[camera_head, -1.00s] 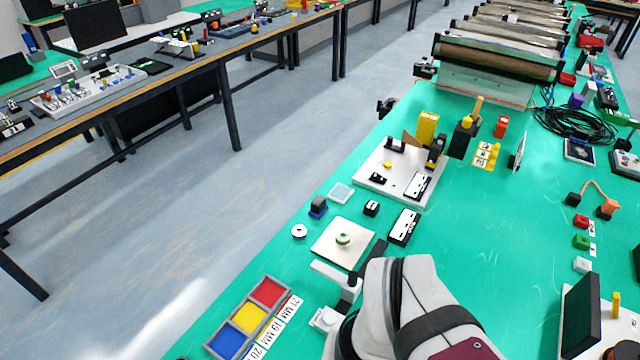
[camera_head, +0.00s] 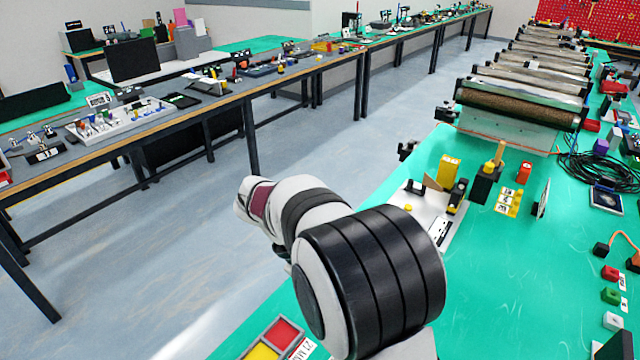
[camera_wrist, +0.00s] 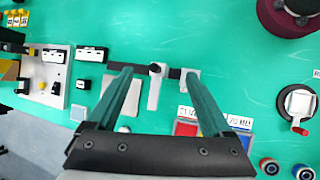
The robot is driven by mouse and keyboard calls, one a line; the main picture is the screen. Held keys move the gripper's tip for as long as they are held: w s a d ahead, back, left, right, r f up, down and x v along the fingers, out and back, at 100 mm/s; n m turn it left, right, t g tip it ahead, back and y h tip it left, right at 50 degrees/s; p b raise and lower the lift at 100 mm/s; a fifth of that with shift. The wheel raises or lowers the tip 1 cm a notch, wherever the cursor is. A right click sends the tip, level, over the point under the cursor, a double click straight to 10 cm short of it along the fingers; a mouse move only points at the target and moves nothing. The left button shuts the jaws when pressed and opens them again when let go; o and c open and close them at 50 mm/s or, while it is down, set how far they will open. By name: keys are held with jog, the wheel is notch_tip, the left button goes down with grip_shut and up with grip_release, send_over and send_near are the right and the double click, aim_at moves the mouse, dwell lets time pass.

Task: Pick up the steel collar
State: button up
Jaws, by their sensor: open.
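My gripper (camera_wrist: 158,72) shows in the wrist view, open and empty, with its two green fingers apart above the bench. Between and below the fingers lies a grey T-shaped tool (camera_wrist: 156,92) with a dark bar. A white square plate (camera_wrist: 121,118) is partly hidden behind the left finger and gripper body. I cannot make out the steel collar for certain in either current view. In the head view my arm covers the area around the plate, and the gripper itself is hidden there.
A red bin (camera_head: 286,330) and a yellow bin (camera_head: 262,351) sit at the bench's near left edge. A fixture plate (camera_wrist: 58,75) with black parts is at the wrist view's left. A yellow block (camera_head: 449,170) stands farther back.

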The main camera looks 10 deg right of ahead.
jog(key=w+a+f+n+t+h, duration=0.2)
jog(key=w+a+f+n+h, duration=0.1)
jog(key=w+f+n, duration=0.3)
jog(key=w+a+f+n+t+h, duration=0.2)
jog(key=w+a+f+n+h, duration=0.1)
jog(key=w+a+f+n, duration=0.25)
jog(key=x, duration=0.4)
jog(key=w+x, duration=0.1)
jog(key=x, duration=0.3)
jog(key=w+x, duration=0.1)
jog(key=x, duration=0.3)
jog(key=shift+w+f, duration=0.1)
jog(key=shift+f, duration=0.05)
jog(key=x, duration=0.5)
jog(key=shift+w+d+f, duration=0.2)
jog(key=shift+w+f, duration=0.05)
jog(key=shift+f, duration=0.05)
grip_shut()
